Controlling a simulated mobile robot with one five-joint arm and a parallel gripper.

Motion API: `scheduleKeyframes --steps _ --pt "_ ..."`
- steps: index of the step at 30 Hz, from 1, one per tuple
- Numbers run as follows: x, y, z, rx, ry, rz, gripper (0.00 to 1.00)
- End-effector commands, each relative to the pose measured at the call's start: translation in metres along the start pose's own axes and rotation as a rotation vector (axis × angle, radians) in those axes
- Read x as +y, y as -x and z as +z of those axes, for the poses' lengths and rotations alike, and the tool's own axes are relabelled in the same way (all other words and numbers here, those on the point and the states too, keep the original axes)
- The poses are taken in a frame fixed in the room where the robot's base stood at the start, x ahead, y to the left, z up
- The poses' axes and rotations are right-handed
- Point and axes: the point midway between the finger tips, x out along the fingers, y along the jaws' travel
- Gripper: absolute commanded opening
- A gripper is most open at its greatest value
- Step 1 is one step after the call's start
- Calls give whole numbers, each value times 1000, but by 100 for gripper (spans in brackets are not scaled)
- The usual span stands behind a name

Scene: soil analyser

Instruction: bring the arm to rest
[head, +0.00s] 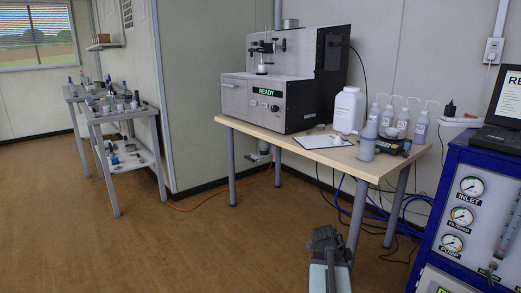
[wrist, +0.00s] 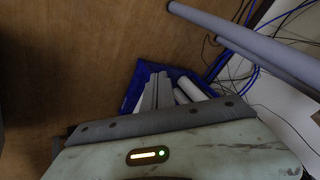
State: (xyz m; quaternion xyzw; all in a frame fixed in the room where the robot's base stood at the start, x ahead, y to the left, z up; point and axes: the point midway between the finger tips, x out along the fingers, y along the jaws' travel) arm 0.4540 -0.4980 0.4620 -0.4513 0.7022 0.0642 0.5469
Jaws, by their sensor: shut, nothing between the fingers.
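My gripper (head: 326,236) shows as the dark end of my pale arm at the bottom centre of the head view. It is shut and holds nothing. It hangs in front of the wooden floor (head: 235,240), to the left of the table's near leg (head: 357,215), and touches nothing that I can see. In the wrist view, my pale housing with a lit indicator fills the bottom. A blue shape (wrist: 130,98) with pale grey strips shows just beyond it; I cannot tell the details there.
The wooden table (head: 330,155) holds the analyser (head: 250,102), a white jar (head: 348,110) and several wash bottles. Blue cables (head: 405,207) lie beneath it. A blue gauge cabinet (head: 440,215) stands at the right. Side tables (head: 120,112) stand far left. Floor at the left is clear.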

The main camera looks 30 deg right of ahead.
Motion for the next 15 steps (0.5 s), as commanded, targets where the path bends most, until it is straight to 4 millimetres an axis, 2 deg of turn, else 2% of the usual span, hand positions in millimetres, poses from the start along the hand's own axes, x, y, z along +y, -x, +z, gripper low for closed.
scheduleKeyframes --steps 1,3,5,6,9,12,15 --pt "-7 27 41 -43 73 -17 0" --pt "-7 58 95 -99 187 -33 0" --pt "-3 85 141 -148 299 -46 0" --pt "4 104 170 -181 381 -53 0" --pt "28 153 238 -262 611 -71 0" --pt "60 199 294 -338 859 -91 0" --pt "98 240 336 -411 1119 -111 0"
